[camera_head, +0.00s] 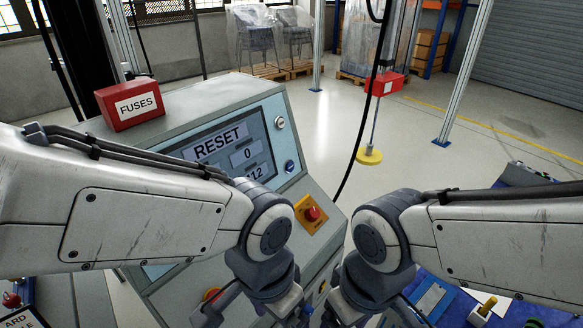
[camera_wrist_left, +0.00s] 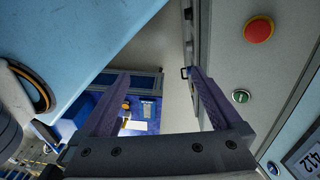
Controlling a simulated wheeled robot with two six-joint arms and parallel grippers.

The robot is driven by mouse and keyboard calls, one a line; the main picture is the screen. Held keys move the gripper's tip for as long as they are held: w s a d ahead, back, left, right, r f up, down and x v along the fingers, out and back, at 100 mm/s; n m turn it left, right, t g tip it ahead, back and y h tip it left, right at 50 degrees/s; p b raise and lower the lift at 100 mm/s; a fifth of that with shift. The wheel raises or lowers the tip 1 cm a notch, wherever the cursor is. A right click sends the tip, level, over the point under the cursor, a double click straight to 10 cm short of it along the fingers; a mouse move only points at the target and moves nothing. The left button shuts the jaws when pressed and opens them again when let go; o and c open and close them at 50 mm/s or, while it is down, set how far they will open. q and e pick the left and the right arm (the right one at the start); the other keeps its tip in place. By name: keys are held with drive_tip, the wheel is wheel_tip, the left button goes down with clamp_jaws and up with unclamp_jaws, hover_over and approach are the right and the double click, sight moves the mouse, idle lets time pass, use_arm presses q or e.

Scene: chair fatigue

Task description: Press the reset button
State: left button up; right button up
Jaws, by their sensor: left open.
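The grey console (camera_head: 240,95) has a screen (camera_head: 262,160) reading "RESET" over the numbers 0 and, partly hidden, 12. A pale round button (camera_head: 280,122) and a blue button (camera_head: 289,166) sit right of the screen. I cannot tell which button is the reset one. A red mushroom button (camera_head: 312,213) is on a yellow plate; a red mushroom button (camera_wrist_left: 260,29) and a green button (camera_wrist_left: 241,96) show in the left wrist view. My left gripper (camera_wrist_left: 155,75) is open and empty beside the console face. My right gripper's fingers are hidden at the bottom of the head view.
A red FUSES box (camera_head: 130,103) stands on top of the console. A red box with a hanging rod and yellow disc (camera_head: 369,156) is beyond it. Blue work surfaces with tools (camera_head: 455,300) lie at lower right. My arms cover much of the console.

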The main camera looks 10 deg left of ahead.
use_arm(q)
clamp_jaws()
idle(1.6)
